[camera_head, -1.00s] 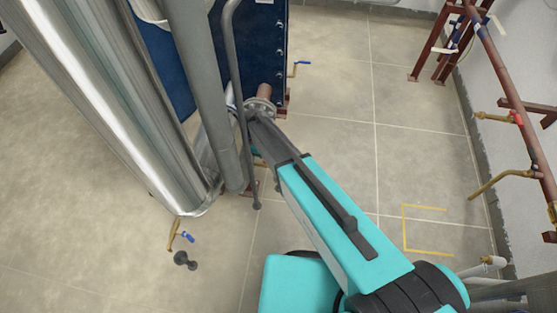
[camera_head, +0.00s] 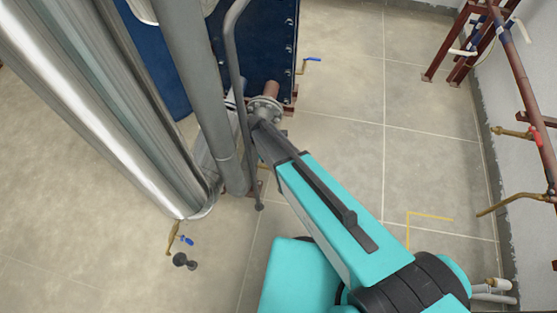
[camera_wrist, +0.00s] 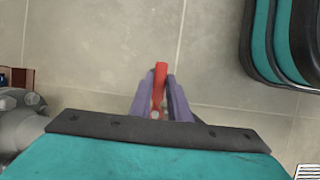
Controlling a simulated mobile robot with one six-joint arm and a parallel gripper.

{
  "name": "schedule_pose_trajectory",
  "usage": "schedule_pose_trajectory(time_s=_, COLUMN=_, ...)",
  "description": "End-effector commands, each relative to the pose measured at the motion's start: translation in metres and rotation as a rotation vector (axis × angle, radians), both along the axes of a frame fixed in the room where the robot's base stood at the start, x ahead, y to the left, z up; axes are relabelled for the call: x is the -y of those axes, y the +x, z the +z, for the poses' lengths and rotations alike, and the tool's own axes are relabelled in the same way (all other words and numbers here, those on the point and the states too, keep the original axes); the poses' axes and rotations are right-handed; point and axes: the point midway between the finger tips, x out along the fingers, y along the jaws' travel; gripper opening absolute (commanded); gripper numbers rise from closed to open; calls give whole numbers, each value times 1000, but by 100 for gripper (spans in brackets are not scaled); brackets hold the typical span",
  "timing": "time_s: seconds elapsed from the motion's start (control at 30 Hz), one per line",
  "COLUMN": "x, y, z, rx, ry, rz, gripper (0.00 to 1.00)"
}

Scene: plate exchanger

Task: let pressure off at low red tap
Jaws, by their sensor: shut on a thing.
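The red tap handle (camera_wrist: 160,71) shows in the wrist view as a narrow bar standing between the two purple-grey fingers of my gripper (camera_wrist: 160,86). The fingers are shut on it, one on each side, and its upper end sticks out past the fingertips. The tap's body is hidden below the fingers and the wrist. In the head view my arm reaches toward the flanged pipe (camera_head: 264,108) by the blue plate exchanger (camera_head: 268,55). My gripper and the red tap handle are hidden there behind my arm and the pipes.
Large silver pipes (camera_head: 110,110) and a thin grey pipe (camera_head: 236,90) stand close left of my arm. A blue-handled tap (camera_head: 186,240) hangs at lower left, another (camera_head: 312,59) beside the exchanger. A red-handled brass tap (camera_head: 533,135) is on the right wall. Tiled floor between is clear.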

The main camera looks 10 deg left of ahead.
Motion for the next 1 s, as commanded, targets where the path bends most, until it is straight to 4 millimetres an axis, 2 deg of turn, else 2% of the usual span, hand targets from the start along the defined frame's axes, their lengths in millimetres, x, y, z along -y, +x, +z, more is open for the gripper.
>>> schedule_pose_trajectory(time_s=0.33, x=-4, y=-1, z=0, rx=8, ry=-14, rz=21, gripper=0)
schedule_pose_trajectory(time_s=0.37, x=-5, y=-2, z=0, rx=8, ry=-14, rz=21, gripper=19)
schedule_pose_trajectory(time_s=0.47, x=-7, y=-3, z=0, rx=7, ry=-12, rz=23, gripper=35)
schedule_pose_trajectory(time_s=0.8, x=-11, y=-4, z=1, rx=6, ry=-10, rz=26, gripper=35)
schedule_pose_trajectory(time_s=1.0, x=-13, y=-4, z=8, rx=6, ry=-9, rz=26, gripper=35)
